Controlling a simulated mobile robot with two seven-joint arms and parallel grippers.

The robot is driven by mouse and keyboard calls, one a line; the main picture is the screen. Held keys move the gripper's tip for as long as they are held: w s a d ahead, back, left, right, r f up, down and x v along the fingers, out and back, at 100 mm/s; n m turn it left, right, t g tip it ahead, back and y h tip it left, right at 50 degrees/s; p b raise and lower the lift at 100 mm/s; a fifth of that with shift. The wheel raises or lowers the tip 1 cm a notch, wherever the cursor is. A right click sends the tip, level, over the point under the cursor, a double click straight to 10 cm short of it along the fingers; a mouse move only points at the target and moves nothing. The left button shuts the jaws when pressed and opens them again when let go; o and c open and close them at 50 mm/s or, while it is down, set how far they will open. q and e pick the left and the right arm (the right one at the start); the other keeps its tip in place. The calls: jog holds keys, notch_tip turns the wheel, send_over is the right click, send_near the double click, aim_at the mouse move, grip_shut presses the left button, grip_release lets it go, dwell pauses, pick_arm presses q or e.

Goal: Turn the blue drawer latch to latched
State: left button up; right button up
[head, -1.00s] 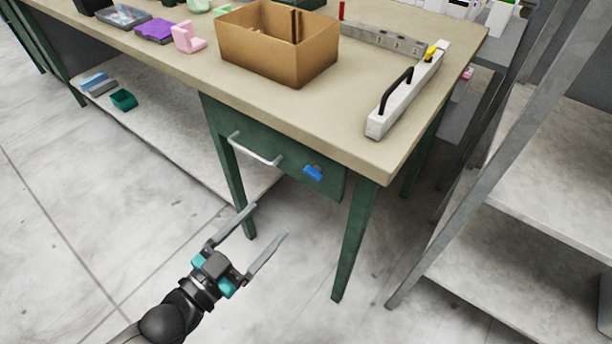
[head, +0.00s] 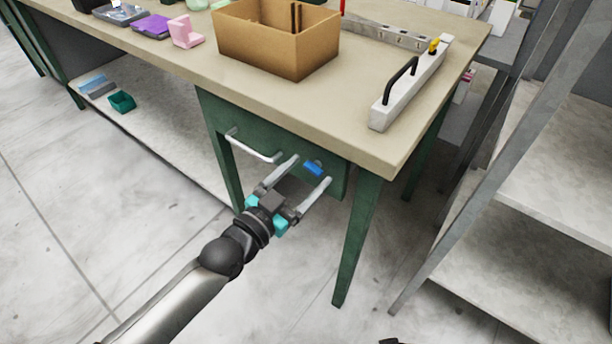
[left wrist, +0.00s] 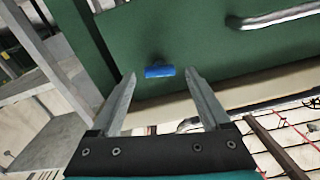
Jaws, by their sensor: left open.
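The blue latch (head: 313,167) sits on the front of the green drawer (head: 262,134), right of the drawer's pale bar handle (head: 255,150). In the left wrist view the latch (left wrist: 159,71) lies between and just beyond the fingertips, its long side running across the picture. My left gripper (head: 311,169) is open, one finger to each side of the latch, and no contact shows. It also shows open in the left wrist view (left wrist: 163,74).
The tabletop (head: 350,115) overhangs the drawer. A green table leg (head: 357,240) stands right of the drawer. A cardboard box (head: 278,50) and a white bar with a black handle (head: 412,85) rest on top. A grey shelf (head: 500,240) stands at right.

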pick_arm(q)
jog(key=shift+w+d, duration=0.15)
jog(key=shift+c, duration=0.2)
grip_shut()
dwell(0.5)
